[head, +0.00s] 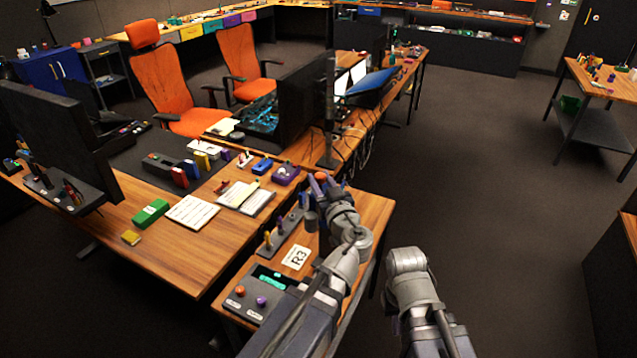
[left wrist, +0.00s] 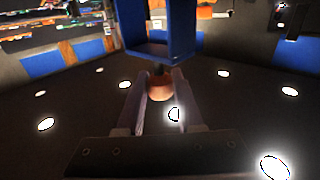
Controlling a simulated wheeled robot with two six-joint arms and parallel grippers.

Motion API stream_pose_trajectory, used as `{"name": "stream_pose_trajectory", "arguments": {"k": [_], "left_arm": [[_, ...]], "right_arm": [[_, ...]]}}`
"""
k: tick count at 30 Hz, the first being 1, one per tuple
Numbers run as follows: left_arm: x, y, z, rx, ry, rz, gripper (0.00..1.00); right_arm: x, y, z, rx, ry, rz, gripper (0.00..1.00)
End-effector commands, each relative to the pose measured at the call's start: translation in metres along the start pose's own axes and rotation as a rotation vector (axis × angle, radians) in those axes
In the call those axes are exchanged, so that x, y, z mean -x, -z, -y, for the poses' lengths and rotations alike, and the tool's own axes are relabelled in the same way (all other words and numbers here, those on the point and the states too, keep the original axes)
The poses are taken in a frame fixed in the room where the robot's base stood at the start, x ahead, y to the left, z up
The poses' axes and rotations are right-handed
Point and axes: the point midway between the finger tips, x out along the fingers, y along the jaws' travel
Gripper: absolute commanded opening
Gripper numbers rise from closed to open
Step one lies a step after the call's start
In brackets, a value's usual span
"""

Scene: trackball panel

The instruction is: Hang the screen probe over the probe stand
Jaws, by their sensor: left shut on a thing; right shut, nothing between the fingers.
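In the left wrist view, my left gripper (left wrist: 162,98) is shut on the rounded orange part of what looks like the screen probe (left wrist: 184,34). Its blue, square-cornered frame extends past the fingertips, and its far end is cut off by the picture edge. In the head view, my left gripper (head: 322,184) is above the far end of the small wooden side table, with an orange tip showing beside it. I cannot single out the probe stand with certainty. Of my right arm, only grey links show; its fingers are hidden.
The side table holds a dark rack (head: 275,237) with coloured pegs, a white R3 card (head: 296,257) and a dark panel (head: 252,298) with orange and purple balls. The desk (head: 190,245) at the left carries monitors, papers and small boxes. Open floor lies to the right.

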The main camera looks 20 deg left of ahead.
Motion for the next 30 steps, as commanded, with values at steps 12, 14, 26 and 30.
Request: {"name": "stream_pose_trajectory", "arguments": {"k": [12, 14, 26, 30], "left_arm": [[-0.024, 0.000, -0.024, -0.001, 0.000, -0.001, 0.00], [-0.027, 0.000, -0.027, -0.001, 0.000, -0.001, 0.00], [-0.048, 0.000, -0.048, -0.001, 0.000, -0.001, 0.00], [-0.056, 0.000, -0.056, -0.001, 0.000, -0.001, 0.00]], "right_arm": [[0.000, 0.000, 0.000, 0.000, 0.000, 0.000, 0.00], [0.000, 0.000, 0.000, 0.000, 0.000, 0.000, 0.00], [0.000, 0.000, 0.000, 0.000, 0.000, 0.000, 0.00], [0.000, 0.000, 0.000, 0.000, 0.000, 0.000, 0.00]]}}
